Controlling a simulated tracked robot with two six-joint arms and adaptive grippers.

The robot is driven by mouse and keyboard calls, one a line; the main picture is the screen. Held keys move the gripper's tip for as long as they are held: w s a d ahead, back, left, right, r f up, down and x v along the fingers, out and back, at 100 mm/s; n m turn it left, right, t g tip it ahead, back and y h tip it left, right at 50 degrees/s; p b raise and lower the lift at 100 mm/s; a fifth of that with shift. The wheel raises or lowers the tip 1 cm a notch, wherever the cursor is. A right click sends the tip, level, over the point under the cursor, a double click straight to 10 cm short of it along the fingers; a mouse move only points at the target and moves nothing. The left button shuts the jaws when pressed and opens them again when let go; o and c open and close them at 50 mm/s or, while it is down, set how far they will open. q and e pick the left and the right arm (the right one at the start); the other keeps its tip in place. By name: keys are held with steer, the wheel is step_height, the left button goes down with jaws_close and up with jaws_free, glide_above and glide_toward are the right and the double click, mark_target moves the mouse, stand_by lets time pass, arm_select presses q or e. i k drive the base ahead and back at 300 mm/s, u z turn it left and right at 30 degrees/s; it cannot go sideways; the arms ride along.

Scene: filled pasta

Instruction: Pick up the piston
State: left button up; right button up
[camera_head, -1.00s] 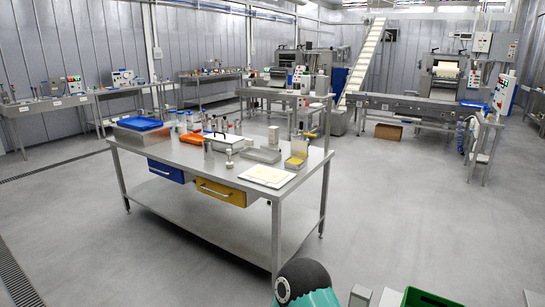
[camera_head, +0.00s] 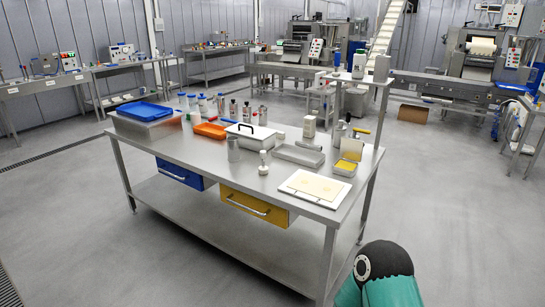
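A steel worktable (camera_head: 190,152) fills the middle of the view, with many small items on it. A small pale upright piece with a wider foot and narrow top (camera_head: 263,163) stands near the table's front middle. It may be the piston, but it is too small to be sure. A grey metal cylinder (camera_head: 233,149) stands just left of it. Neither of my grippers is in view. Only a black and teal part of my arm shows at the bottom right, in front of the table and apart from it.
A white board (camera_head: 298,190), a grey tray (camera_head: 298,155), an orange tray (camera_head: 210,130) and a blue-lidded bin (camera_head: 146,112) sit on the table. A blue drawer (camera_head: 180,174) and a yellow drawer (camera_head: 254,207) hang below. The grey floor around is open.

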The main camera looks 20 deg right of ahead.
mark_target(263, 169)
steer(key=z, duration=0.1)
steer(key=i, duration=2.4)
steer(key=z, duration=0.05)
